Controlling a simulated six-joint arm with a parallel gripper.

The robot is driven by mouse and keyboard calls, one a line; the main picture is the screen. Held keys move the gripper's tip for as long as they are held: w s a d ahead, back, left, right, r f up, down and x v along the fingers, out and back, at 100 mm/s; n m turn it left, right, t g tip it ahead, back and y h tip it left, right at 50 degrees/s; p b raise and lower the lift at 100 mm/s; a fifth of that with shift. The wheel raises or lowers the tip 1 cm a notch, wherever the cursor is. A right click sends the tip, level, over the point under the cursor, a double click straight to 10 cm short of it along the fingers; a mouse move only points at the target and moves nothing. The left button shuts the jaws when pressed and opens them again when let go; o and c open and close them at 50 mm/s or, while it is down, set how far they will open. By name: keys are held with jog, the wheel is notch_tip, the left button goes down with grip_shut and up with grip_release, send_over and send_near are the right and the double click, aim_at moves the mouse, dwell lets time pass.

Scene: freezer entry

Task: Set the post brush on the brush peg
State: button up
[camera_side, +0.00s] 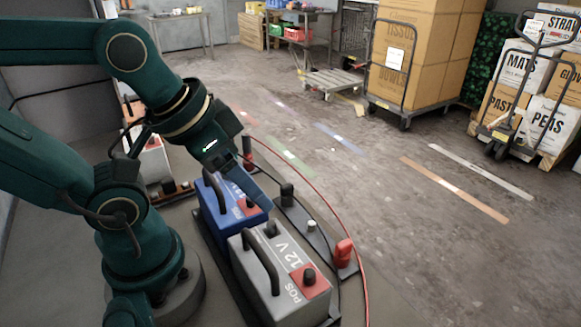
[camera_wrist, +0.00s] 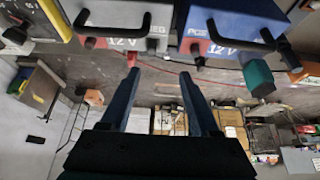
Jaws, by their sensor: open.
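My gripper (camera_side: 262,203) points down and to the right over the blue battery in the side view. In the wrist view my gripper (camera_wrist: 160,76) has its two blue fingers apart with nothing between them. A short dark cylinder (camera_side: 287,194), perhaps the post brush, stands on the dark strip beside the batteries, just right of my gripper. A teal cylinder with a dark end (camera_wrist: 258,76) shows right of the fingers in the wrist view and may be the same thing. A small pale-topped stub (camera_side: 311,226) stands farther along the strip; I cannot tell whether it is the brush peg.
The blue battery (camera_side: 218,212) and grey battery (camera_side: 262,285), both with black handles, stand close together. A red object (camera_side: 343,252) sits at the strip's near end. A red cable (camera_side: 338,205) curves outside it. Boxes on a cart (camera_side: 420,55) stand far back.

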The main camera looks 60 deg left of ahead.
jog(key=shift+s, duration=0.1)
jog(key=shift+s+r+m, duration=0.1)
jog(key=shift+r+m, duration=0.05)
jog(key=shift+m, duration=0.45)
jog(key=w+a+g, duration=0.1)
jog(key=a, duration=0.4)
jog(key=w+a+r+g, duration=0.1)
jog(key=a+g, duration=0.1)
jog(key=a, duration=0.3)
jog(key=w+a+r+g, duration=0.1)
jog(key=a+g, duration=0.1)
jog(key=a, duration=0.3)
jog(key=shift+w+n, duration=0.1)
jog(key=shift+n, duration=0.3)
jog(key=shift+s+a+f+g, duration=0.2)
jog(key=shift+a+f+g, duration=0.1)
jog(key=shift+f, duration=2.5)
grip_shut()
